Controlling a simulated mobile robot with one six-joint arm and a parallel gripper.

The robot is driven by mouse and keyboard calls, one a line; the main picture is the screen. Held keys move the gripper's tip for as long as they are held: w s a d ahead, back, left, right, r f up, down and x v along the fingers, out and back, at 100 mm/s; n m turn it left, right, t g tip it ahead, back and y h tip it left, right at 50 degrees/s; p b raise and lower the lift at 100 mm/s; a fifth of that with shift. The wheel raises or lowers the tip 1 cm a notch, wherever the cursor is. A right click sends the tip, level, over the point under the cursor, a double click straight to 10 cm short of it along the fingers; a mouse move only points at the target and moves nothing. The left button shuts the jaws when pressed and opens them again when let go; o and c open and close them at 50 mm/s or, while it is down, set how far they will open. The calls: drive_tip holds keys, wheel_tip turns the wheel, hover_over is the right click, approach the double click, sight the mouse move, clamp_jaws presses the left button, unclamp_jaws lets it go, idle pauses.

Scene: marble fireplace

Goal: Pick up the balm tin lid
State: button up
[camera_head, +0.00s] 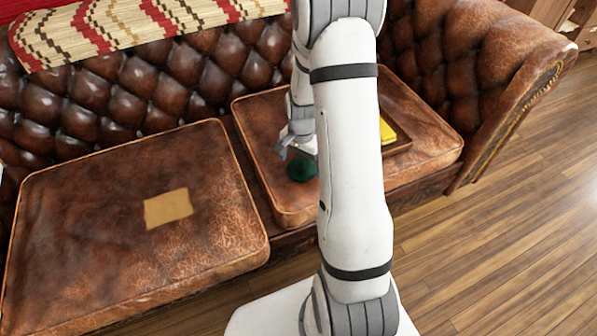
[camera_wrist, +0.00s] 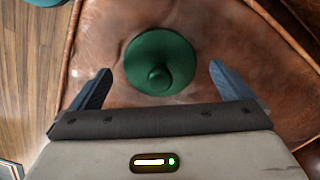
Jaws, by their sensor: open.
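A round dark green lid with a knob (camera_wrist: 160,62) lies on the brown leather sofa cushion in the wrist view. It also shows as a small green disc in the head view (camera_head: 302,169), left of my arm. I take it to be the balm tin lid. My gripper (camera_wrist: 161,85) is open, with one finger on each side of the lid in the picture and nothing between them touching it. In the head view my gripper (camera_head: 292,146) hangs just above and behind the lid, partly hidden by my arm.
A tan rectangle (camera_head: 168,208) lies on the left cushion (camera_head: 75,230). The tufted backrest (camera_head: 130,100) rises behind. Wooden floor (camera_head: 480,240) is at the right.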

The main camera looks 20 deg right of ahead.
drive_tip(key=shift+f, duration=0.5)
drive_tip(key=shift+r, duration=0.1)
drive_tip(key=shift+c, duration=0.6)
drive_tip(key=c, duration=0.8)
